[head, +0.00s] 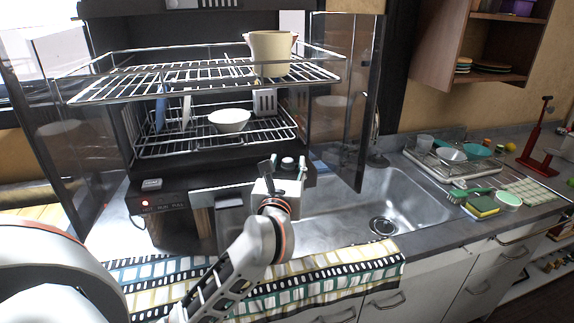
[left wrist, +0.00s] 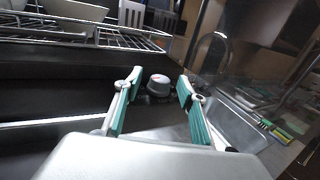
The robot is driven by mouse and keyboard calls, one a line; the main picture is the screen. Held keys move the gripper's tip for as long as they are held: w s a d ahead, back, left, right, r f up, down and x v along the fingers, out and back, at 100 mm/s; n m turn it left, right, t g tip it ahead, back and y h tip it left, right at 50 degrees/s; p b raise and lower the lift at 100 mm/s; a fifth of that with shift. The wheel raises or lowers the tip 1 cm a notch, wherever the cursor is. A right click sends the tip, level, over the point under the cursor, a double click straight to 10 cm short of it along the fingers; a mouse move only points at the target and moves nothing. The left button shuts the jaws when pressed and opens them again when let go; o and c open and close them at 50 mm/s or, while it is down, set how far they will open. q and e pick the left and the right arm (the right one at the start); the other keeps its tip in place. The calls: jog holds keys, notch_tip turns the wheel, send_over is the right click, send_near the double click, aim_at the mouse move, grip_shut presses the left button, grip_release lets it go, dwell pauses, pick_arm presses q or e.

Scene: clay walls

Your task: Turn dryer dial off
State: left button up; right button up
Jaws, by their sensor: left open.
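The dryer dial (head: 288,161) is a small pale knob with a reddish mark, on the dark front of the dish dryer (head: 225,182) below its racks. It also shows in the left wrist view (left wrist: 160,81). My left gripper (head: 284,168) is open in front of the dial. In the left wrist view its teal-padded fingers (left wrist: 160,90) stand apart, with the dial seen between their tips. I cannot tell whether they touch it. Which way the dial is turned is too small to tell. My right gripper is out of view.
The dryer's glass doors (head: 343,95) stand open on both sides. Its wire racks hold a cream pot (head: 270,52) and a white bowl (head: 230,120). A panel with a red light (head: 151,184) is at the left. A metal sink (head: 350,208) lies to the right.

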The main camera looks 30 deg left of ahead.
pick_arm(q)
jog(key=c, duration=1.1)
jog(key=shift+y, duration=0.3)
jog(key=shift+w+d+r+n+g+y+p, duration=0.15)
jog(key=shift+n+g+y+p, duration=0.15)
jog(key=shift+n+g+y, duration=0.4)
jog(key=shift+d+n+g+y+b, duration=0.1)
jog(key=shift+n+g+y+b, duration=0.3)
jog(key=shift+n+g+y, duration=1.45)
jog(key=shift+t, duration=0.25)
jog(key=o, duration=1.1)
